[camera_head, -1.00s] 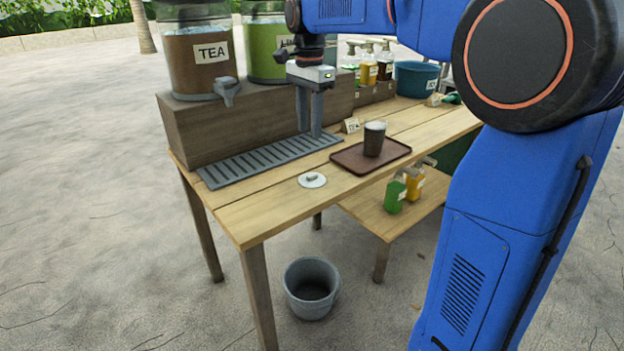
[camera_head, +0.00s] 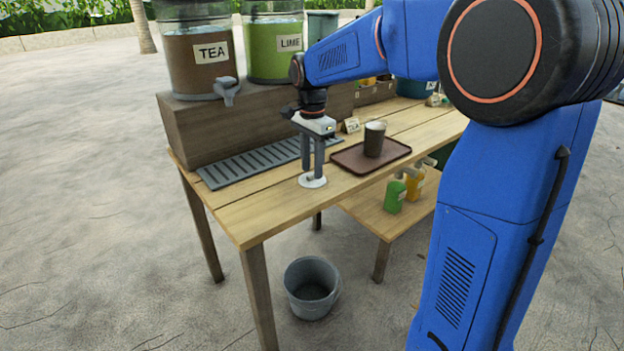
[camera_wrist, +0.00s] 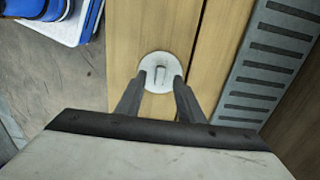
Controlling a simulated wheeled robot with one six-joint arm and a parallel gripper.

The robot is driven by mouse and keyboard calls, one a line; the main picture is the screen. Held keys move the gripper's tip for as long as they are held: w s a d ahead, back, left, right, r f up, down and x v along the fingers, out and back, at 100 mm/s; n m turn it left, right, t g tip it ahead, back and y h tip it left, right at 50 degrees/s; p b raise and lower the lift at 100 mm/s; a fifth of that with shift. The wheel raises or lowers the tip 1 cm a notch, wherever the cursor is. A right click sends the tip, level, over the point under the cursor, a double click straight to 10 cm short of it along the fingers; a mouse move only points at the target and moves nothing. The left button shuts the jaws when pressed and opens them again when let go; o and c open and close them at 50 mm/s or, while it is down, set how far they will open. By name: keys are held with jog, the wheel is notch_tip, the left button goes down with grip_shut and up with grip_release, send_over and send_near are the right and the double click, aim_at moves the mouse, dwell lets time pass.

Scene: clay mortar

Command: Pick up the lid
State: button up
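The lid (camera_head: 314,183) is a small round white disc with a short grey handle on top, flat on the wooden table near its front edge. It also shows in the wrist view (camera_wrist: 160,61). My gripper (camera_head: 313,174) points down right over the lid. In the wrist view my gripper (camera_wrist: 158,84) has its two fingers apart, one on each side of the lid's handle. The fingers look open, with a gap between them and the handle. The head view does not show whether the fingertips touch the lid.
A brown tray (camera_head: 348,163) with a filled cup (camera_head: 375,139) stands to the right of the lid. A grey slotted drip grate (camera_head: 232,172) lies behind, below the tea dispenser (camera_head: 201,62) and lime dispenser (camera_head: 273,50). Bare wood (camera_head: 255,213) is free to the left.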

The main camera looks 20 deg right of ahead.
jog(key=shift+f, duration=0.5)
grip_shut()
